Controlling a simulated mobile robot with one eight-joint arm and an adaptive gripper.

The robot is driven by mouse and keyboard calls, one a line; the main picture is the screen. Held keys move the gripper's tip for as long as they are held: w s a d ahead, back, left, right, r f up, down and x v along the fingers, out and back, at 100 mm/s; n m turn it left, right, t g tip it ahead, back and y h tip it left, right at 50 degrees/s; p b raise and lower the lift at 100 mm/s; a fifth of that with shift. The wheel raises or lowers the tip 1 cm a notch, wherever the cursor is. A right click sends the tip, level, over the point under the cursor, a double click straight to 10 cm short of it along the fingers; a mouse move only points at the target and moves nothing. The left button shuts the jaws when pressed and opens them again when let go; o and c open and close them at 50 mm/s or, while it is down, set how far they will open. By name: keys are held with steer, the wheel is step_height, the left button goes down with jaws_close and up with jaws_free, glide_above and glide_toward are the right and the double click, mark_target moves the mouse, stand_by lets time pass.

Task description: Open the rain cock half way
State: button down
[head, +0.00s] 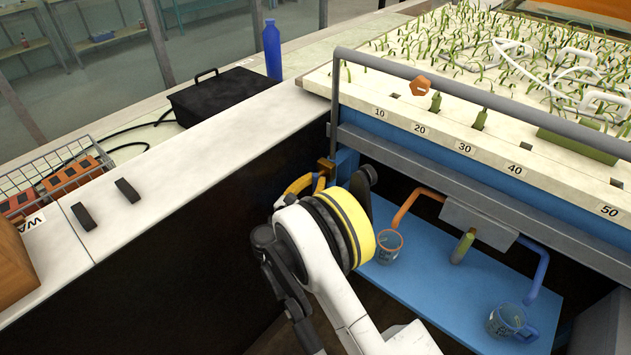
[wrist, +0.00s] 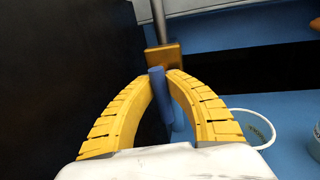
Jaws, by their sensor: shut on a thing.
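The rain cock shows best in the wrist view as a brass block (wrist: 164,54) with a blue lever (wrist: 159,88), below a grey upright pipe (wrist: 159,18). My gripper (wrist: 166,76) has its two yellow fingers shut on the blue lever, their tips close to the brass block. The lever slants down and slightly right in that view. In the head view the brass body (head: 327,164) shows at the left end of the flume, with my gripper (head: 320,181) at it. My wrist hides much of the lever there, and I cannot tell how far the cock is open.
Below right, a blue shelf (head: 424,290) holds a glass beaker (head: 388,247) under an orange pipe and a glass jug (head: 507,321) under a blue pipe. A grey rail (head: 480,96) runs above. A dark panel (head: 200,230) stands close on the left.

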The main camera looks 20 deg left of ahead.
steer(key=shift+n, duration=0.3)
steer(key=n, duration=0.3)
steer(key=shift+s+d+r+g, duration=0.1)
steer(key=shift+d+g, duration=0.05)
steer(key=shift+g, duration=0.25)
steer(key=n, duration=0.4)
steer(key=shift+s+d+r+n+g+h, duration=0.1)
steer(key=shift+d+n+g+h, duration=0.1)
steer(key=shift+n+g+h, duration=0.15)
steer(key=c, duration=1.4)
jaws_free()
steer(key=shift+o, duration=0.2)
